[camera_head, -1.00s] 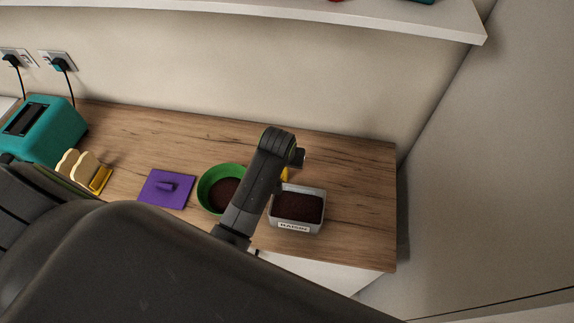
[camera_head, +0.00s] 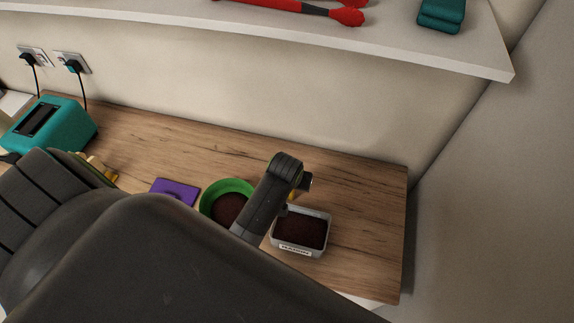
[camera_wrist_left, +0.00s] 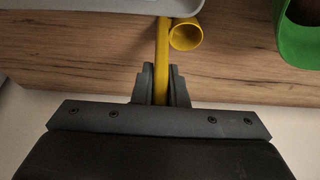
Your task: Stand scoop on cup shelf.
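The yellow scoop, with a straight handle and a round cup, shows in the left wrist view (camera_wrist_left: 186,35). My left gripper (camera_wrist_left: 162,85) has its fingers closed on both sides of the scoop's handle. In the head view my left arm reaches over the counter, and its gripper (camera_head: 305,182) is mostly hidden behind the wrist. Only a small bit of yellow shows there, beside the wrist above the grey container. A white wall shelf (camera_head: 430,52) runs along the top, with red long-handled items (camera_head: 300,7) and a teal folded item (camera_head: 441,15). My right gripper is out of view.
On the wooden counter (camera_head: 365,200) stand a grey labelled container (camera_head: 296,252) of dark contents, a green bowl (camera_head: 208,200), a purple lid (camera_head: 176,190) and a teal toaster (camera_head: 65,130). A wall closes the right side. The counter's right end is clear.

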